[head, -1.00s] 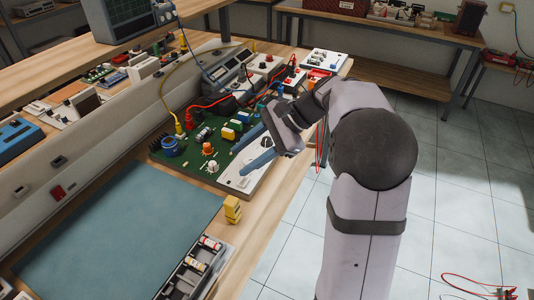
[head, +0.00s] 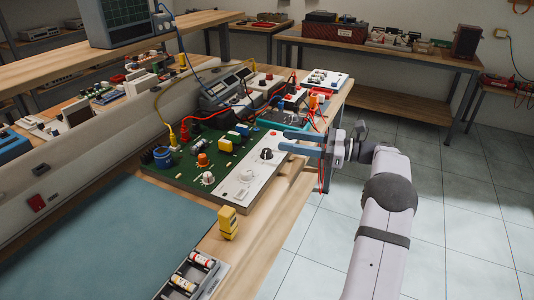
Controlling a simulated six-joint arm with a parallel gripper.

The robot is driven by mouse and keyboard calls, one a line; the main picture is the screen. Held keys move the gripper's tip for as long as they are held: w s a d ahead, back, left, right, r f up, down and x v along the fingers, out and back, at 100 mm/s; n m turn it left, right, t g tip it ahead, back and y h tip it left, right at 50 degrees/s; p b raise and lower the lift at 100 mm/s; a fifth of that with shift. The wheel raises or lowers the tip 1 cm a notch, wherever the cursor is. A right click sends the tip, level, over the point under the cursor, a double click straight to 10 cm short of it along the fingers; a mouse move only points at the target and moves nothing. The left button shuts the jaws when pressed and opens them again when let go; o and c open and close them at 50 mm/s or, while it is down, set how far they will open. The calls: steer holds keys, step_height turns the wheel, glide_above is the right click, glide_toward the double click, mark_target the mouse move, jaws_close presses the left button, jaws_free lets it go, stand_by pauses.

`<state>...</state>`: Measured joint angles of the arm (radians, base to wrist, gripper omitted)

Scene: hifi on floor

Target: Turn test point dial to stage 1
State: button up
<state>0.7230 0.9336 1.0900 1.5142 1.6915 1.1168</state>
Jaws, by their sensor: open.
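A green circuit board (head: 185,175) with a white panel (head: 233,192) along its right side lies on the bench. A black dial (head: 267,154) sits at the panel's far end, and a white knob (head: 247,174) is nearer to me. An orange knob (head: 203,160) and another white knob (head: 207,178) stand on the green part. Labels are too small to read, so I cannot tell which is the test point dial. My gripper (head: 290,143) comes in from the right, open, its blue fingers pointing left. The fingertips are just right of the black dial; contact is unclear.
A yellow block (head: 229,222) and a battery tray (head: 212,275) lie near the bench's front edge. Behind the board are a grey meter (head: 226,92), red and yellow cables and a teal-edged item (head: 283,117). A blue-green mat (head: 120,240) is clear at left.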

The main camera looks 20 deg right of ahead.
mark_target(267, 150)
step_height(267, 150, down, 5)
steer(key=shift+r, duration=0.1)
steer(key=shift+x, duration=3.7)
steer(key=c, duration=1.1)
